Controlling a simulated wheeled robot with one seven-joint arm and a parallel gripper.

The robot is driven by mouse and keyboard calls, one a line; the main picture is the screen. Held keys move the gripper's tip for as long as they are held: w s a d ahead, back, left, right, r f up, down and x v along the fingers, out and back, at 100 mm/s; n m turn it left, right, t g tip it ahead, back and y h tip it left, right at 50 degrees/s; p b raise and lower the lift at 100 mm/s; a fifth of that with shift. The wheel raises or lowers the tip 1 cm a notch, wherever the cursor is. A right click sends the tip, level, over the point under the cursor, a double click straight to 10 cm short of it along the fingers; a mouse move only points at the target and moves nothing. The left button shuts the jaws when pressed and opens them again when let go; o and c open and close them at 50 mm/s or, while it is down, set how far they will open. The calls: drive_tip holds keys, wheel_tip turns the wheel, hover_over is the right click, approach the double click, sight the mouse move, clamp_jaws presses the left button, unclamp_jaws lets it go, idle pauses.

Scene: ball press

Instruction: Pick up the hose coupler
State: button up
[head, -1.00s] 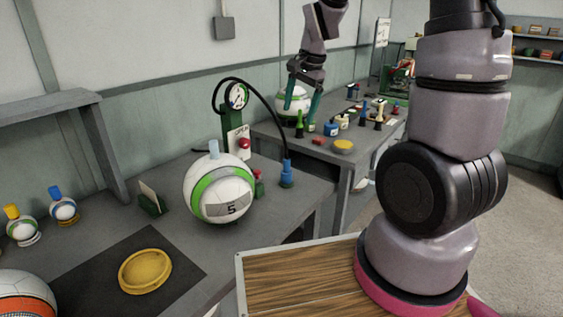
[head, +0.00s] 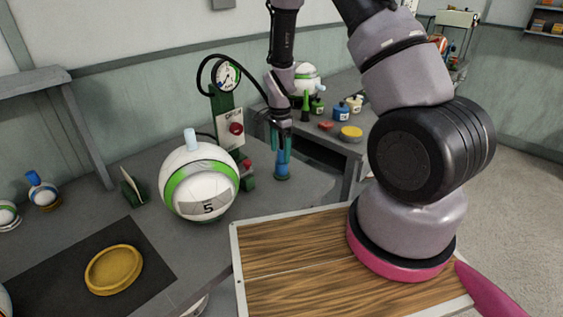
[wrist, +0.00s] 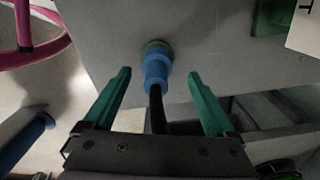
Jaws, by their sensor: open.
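The hose coupler (head: 282,166) is a blue stepped piece standing upright on a dark green base near the right edge of the grey bench. It also shows in the wrist view (wrist: 156,70), with the black hose running from it back between my fingers. My gripper (head: 280,147) is open, pointing down over the coupler. In the wrist view the teal fingers (wrist: 158,75) stand apart on either side of the coupler, with gaps on both sides. In the head view the fingers partly cover the coupler's upper part.
A white and green ball (head: 200,182) marked 5 stands left of the coupler. A green gauge stand (head: 222,115) with a red button is behind. A yellow dish (head: 113,269) lies on a dark mat. A second table (head: 330,139) holds small bottles.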

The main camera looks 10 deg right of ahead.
sight(282, 163)
drive_tip(key=f, duration=0.5)
drive_tip(key=shift+s+d+f, duration=0.15)
drive_tip(key=shift+d+f, duration=0.1)
drive_tip(key=shift+f, duration=0.1)
drive_tip(key=shift+c, duration=0.3)
clamp_jaws()
